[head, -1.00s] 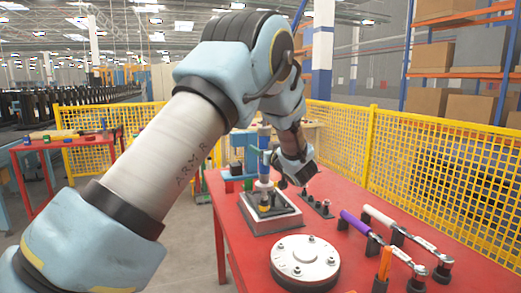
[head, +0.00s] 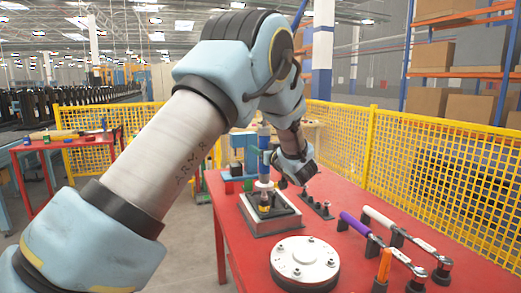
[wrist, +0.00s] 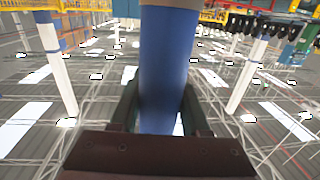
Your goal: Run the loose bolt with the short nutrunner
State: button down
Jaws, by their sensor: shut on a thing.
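My gripper (head: 268,157) is shut on an upright blue cylindrical tool, the nutrunner (head: 264,142), whose blue body fills the middle of the wrist view (wrist: 167,70) between the two dark fingers. Below the fingers, the tool has a pale collar (head: 263,184). Its lower end stands over a yellowish part (head: 264,201) on a dark piece inside a grey square tray (head: 280,226) on the red table. I cannot tell whether the tool touches a bolt; the bolt itself is too small or hidden.
A round pale flange (head: 305,264) with several bolts lies in front on the red table (head: 345,257). Purple-handled (head: 354,222), white-handled (head: 378,215) and orange-handled (head: 384,264) tools rest at right. A small rack (head: 318,207) stands behind. Yellow mesh fencing (head: 430,175) borders the table.

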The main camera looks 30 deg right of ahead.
jog(key=shift+w+r+p, duration=0.1)
jog(key=shift+r+p, duration=1.1)
jog(key=shift+r, duration=1.1)
